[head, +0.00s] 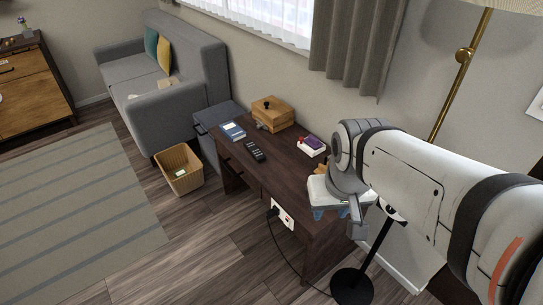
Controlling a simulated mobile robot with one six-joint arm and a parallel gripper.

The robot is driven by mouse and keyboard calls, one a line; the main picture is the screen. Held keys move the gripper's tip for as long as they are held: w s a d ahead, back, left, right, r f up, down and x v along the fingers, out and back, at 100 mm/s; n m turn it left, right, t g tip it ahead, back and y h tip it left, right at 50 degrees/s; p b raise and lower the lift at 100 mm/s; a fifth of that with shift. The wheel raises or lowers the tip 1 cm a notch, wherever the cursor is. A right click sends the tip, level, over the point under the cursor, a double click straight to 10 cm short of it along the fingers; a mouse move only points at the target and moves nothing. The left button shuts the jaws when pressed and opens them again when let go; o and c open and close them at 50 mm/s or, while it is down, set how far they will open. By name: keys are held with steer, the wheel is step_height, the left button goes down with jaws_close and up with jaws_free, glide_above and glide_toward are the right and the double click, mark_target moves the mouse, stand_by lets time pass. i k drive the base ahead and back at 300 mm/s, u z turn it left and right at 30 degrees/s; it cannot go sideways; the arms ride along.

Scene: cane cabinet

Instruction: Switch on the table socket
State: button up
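The table socket is a white plate (284,214) on the front side of the dark wooden table (278,180). A black plug (271,212) sits at its left end, with a cable hanging down to the floor. A small reddish spot shows near its right end, too small to tell the switch position. My gripper (331,214) is to the right of the socket, near the table's right end, apart from the plate. Its two blue fingertips appear spread with nothing between them. My arm reaches in from the right and hides the table's right end.
On the table are a wooden box (273,113), a blue book (232,131), a black remote (254,151) and a purple-and-white item (312,146). A wicker basket (179,168) stands left of the table. A lamp base (352,288) stands below my gripper. The floor before the socket is mostly clear.

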mark_target(287, 222)
steer(key=u, duration=0.05)
steer(key=i, duration=0.45)
steer(key=u, duration=0.05)
steer(key=k, duration=0.45)
steer(key=u, duration=1.05)
steer(key=i, duration=0.5)
steer(key=z, duration=0.2)
